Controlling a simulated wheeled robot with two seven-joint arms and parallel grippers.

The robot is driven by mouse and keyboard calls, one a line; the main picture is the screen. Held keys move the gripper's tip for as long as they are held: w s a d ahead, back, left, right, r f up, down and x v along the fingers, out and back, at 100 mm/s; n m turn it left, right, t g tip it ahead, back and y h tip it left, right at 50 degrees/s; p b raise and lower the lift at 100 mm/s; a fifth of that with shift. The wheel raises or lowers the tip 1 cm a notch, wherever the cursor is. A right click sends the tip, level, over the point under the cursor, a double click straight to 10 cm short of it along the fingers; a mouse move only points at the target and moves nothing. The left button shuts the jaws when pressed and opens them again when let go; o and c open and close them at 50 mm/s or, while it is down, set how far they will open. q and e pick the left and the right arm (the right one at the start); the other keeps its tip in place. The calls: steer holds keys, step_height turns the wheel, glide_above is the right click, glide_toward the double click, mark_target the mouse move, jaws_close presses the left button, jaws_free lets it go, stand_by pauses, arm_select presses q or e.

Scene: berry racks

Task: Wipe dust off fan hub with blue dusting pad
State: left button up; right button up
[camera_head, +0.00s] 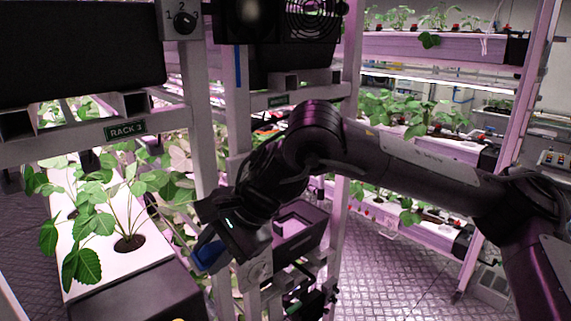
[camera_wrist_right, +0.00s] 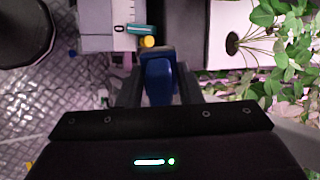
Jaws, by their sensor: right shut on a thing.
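My right gripper (camera_head: 212,246) is low beside the rack post in the head view, with its arm coming in from the right. It is shut on the blue dusting pad (camera_head: 207,256). The pad (camera_wrist_right: 158,82) also shows between the fingers (camera_wrist_right: 158,90) in the right wrist view. A black fan housing with a round grille (camera_head: 313,12) is at the top of the head view, well above the gripper and cut by the frame edge. A pale blurred round patch (camera_head: 252,10) shows beside the grille; I cannot tell if it is the hub. My left gripper is not in view.
Rack posts (camera_head: 237,110) stand close to my right gripper. A white planter (camera_head: 78,240) with leafy plants is at the left, under the "RACK 3" label (camera_head: 125,130). An open bin (camera_head: 300,232) sits behind the gripper. A small yellow thing (camera_wrist_right: 147,42) lies beyond the pad.

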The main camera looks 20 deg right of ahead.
steer(key=w+d+r+m+t+y+p, duration=0.1)
steer(key=w+r+m+t+p, duration=0.15)
steer(key=r, duration=0.75)
steer(key=w+d+r+m+t+y+p, duration=0.15)
steer(key=r+t, duration=0.25)
steer(key=r, duration=0.7)
arm_select(q)
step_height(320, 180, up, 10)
steer(key=p, duration=0.4)
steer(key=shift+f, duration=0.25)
arm_select(e)
steer(key=m+t+h, duration=0.3)
steer(key=m+t, duration=0.1)
steer(key=t, duration=0.3)
glide_toward(237, 8)
steer(key=shift+x, duration=2.3)
arm_select(q)
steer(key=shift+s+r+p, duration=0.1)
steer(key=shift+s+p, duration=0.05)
steer(key=shift+p, duration=0.2)
arm_select(e)
steer(key=shift+x, duration=0.9)
